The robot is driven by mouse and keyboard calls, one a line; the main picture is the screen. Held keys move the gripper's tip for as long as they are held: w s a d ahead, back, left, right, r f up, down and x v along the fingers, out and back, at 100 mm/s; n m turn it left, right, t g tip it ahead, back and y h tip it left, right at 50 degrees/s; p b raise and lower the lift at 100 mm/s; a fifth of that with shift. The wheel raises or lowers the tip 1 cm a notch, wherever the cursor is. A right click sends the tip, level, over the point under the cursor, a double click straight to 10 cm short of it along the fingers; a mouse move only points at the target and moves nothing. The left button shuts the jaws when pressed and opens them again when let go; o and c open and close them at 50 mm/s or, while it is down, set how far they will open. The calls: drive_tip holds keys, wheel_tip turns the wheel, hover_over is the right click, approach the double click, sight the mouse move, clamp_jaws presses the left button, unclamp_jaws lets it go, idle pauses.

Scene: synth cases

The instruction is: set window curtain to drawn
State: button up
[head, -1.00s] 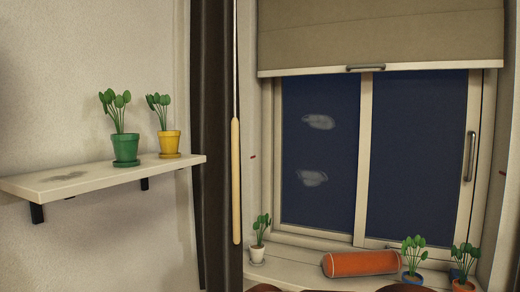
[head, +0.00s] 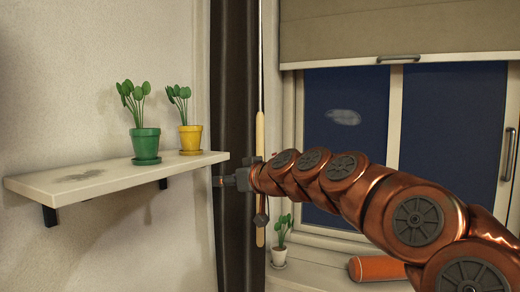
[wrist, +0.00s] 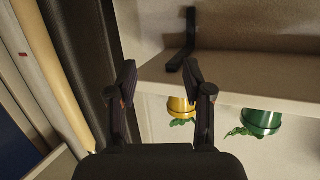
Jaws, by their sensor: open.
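The dark curtain (head: 235,90) hangs bunched in a narrow strip at the left side of the window (head: 345,130). A tan wooden wand (head: 260,135) hangs in front of its right edge. My arm reaches in from the right across the window and wand. My gripper (head: 220,182) is in front of the curtain near the shelf end. In the wrist view, my gripper (wrist: 158,72) is open with nothing between its fingers. The curtain (wrist: 83,60) and wand (wrist: 52,85) are left of the fingers there. Whether a finger touches the curtain, I cannot tell.
A white wall shelf (head: 110,182) just left of the gripper holds a green pot (head: 145,146) and a yellow pot (head: 190,138). A blind (head: 390,35) covers the window's top. The sill holds a small white pot (head: 279,256) and an orange cushion (head: 375,268).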

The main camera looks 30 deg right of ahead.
sight(262, 147)
drive_tip(key=d+r+m+t+h, duration=0.1)
drive_tip(key=d+r+h, duration=0.15)
drive_tip(key=d, duration=0.45)
drive_tip(key=d+r+m+t+h, duration=0.1)
drive_tip(key=d+r+t+h, duration=0.1)
drive_tip(key=d+r, duration=0.35)
drive_tip(key=shift+y, duration=0.25)
drive_tip(key=shift+w+d+f+p, duration=0.3)
drive_tip(key=shift+w+p, duration=0.1)
drive_tip(key=shift+w, duration=0.9)
drive_tip(key=shift+w+d+f+p, duration=0.25)
drive_tip(key=shift+w+p, duration=0.1)
drive_tip(key=shift+w, duration=1)
drive_tip(key=shift+w+d+f+p, duration=0.2)
drive_tip(key=shift+w+d+p, duration=0.15)
drive_tip(key=shift+w, duration=0.95)
clamp_jaws()
